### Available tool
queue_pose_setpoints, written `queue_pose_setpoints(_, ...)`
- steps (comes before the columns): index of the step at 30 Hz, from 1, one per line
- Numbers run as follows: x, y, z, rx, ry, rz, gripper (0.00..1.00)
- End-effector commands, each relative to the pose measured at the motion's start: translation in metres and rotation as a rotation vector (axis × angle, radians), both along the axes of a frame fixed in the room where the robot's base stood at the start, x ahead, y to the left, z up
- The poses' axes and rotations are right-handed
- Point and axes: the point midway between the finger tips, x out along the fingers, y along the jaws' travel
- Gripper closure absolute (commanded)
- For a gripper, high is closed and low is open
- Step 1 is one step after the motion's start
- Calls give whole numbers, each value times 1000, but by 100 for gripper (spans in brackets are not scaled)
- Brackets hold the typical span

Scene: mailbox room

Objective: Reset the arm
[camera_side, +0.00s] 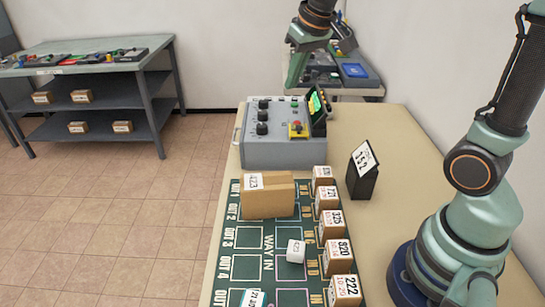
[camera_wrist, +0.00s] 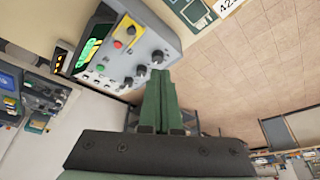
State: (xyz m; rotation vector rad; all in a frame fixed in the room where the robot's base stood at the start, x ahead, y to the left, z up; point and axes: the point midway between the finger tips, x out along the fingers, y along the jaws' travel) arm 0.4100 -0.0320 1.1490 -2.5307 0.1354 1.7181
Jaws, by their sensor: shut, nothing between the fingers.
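My gripper (camera_side: 294,75) hangs high at the top of the side view, above the back of the grey control box. In the wrist view its two green fingers (camera_wrist: 158,90) are together with nothing between them. It is clear of the boxes and the mat. My arm rises from its base at the right, and part of it runs out of the picture at the top.
The grey control box (camera_side: 285,145) with knobs stands on the table. A green mat (camera_side: 243,267) bears a large carton (camera_side: 268,197), a white cube (camera_side: 295,251) and a row of small boxes (camera_side: 338,257). A black sign stand (camera_side: 362,176) stands nearby. A shelved bench (camera_side: 75,90) is at the left.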

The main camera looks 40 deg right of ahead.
Motion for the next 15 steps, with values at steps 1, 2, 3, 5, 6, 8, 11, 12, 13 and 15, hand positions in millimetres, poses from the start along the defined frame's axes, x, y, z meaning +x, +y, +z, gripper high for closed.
queue_pose_setpoints(1,-15,5,5,-3,-17,13,100)
queue_pose_setpoints(2,-24,7,5,-4,-24,19,100)
queue_pose_setpoints(3,-35,10,6,-6,-33,30,100)
queue_pose_setpoints(5,-51,15,6,-9,-47,46,100)
queue_pose_setpoints(6,-62,18,5,-12,-57,55,100)
queue_pose_setpoints(8,-77,21,2,-15,-71,69,100)
queue_pose_setpoints(11,-98,26,-5,-18,-89,89,100)
queue_pose_setpoints(12,-105,28,-7,-19,-96,96,100)
queue_pose_setpoints(13,-109,28,-9,-20,-100,101,100)
queue_pose_setpoints(15,-117,30,-13,-22,-107,108,100)
